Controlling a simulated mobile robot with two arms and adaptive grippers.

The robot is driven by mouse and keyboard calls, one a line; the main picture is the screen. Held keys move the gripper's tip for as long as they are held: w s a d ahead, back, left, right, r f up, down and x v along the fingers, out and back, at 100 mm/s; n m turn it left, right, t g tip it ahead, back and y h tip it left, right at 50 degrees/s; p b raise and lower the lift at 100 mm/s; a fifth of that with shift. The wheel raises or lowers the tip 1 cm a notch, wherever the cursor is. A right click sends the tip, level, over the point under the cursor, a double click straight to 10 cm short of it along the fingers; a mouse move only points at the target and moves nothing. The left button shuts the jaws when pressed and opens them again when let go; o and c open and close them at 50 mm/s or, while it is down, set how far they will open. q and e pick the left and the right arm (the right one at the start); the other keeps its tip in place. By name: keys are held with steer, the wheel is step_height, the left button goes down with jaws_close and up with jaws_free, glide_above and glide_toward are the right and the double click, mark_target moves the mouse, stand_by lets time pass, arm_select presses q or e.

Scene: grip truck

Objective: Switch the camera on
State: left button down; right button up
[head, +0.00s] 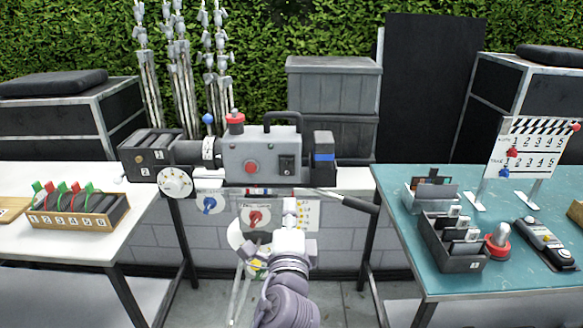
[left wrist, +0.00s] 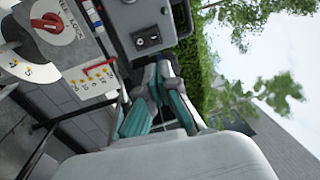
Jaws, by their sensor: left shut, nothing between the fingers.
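The grey film camera (head: 263,150) stands in the middle, with a top handle, a red knob on top and a red round button (head: 251,167) on its side. A small black switch panel (head: 287,166) sits right of that button. The switch panel also shows in the left wrist view (left wrist: 147,40), turned sideways. My left gripper (head: 290,206) is shut and empty, below the camera body and roughly under the switch panel. Its teal-padded fingers (left wrist: 163,92) show in the left wrist view, apart from the panel. My right gripper is not in view.
Under the camera are a red-knob dial (head: 256,218), a blue-knob dial (head: 209,205) and a pan bar (head: 345,202) reaching right. The white table (head: 70,250) is at left. The teal table (head: 440,290) at right holds trays and a clapperboard (head: 532,145).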

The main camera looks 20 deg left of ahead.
mark_target(290, 160)
arm_select(q)
steer(key=p+x, duration=0.3)
steer(key=x, duration=0.9)
steer(key=shift+w+r+p, duration=0.15)
steer(key=shift+w+p, duration=0.1)
steer(key=shift+p, duration=0.15)
steer(key=shift+w+a, duration=0.25)
steer(key=shift+w, duration=0.45)
steer(key=shift+w+r+p, duration=0.15)
steer(key=shift+r+p, duration=0.2)
steer(key=shift+p, duration=0.65)
steer(key=shift+w+f+g, duration=0.1)
steer(key=shift+f+g, duration=0.1)
steer(key=shift+g, duration=0.1)
steer(key=shift+f, duration=0.1)
steer(key=shift+a, duration=0.1)
